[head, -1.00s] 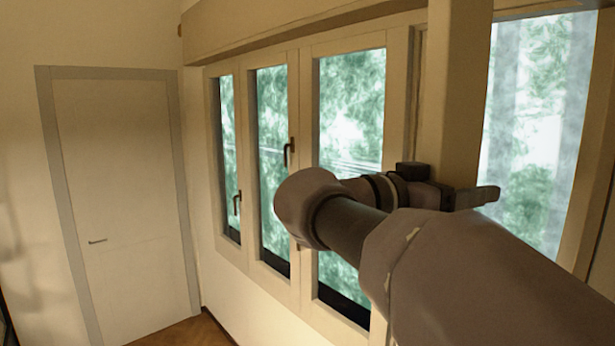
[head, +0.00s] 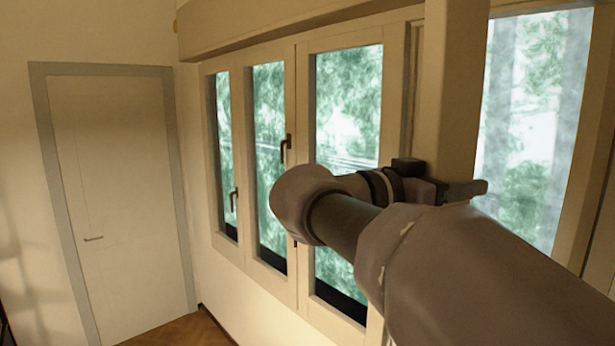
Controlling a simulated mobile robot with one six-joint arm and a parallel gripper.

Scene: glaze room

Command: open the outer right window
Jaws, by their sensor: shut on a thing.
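The outer right window (head: 530,130) fills the right side of the head view, with its thick pale stile (head: 452,90) nearest the other windows. This stile stands out in front of the fixed frame, so the sash looks swung somewhat into the room. My gripper (head: 462,190) is at the stile, at about mid-height of the pane in the picture. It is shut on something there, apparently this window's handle. The handle itself is hidden behind the gripper and arm. The lower part of the sash is also hidden by my arm.
Three narrower windows (head: 348,110) to the left look shut; dark handles (head: 286,148) show on two of them. A white door (head: 120,190) with a grey frame is shut at the left. Wooden floor (head: 185,332) shows clear at bottom left.

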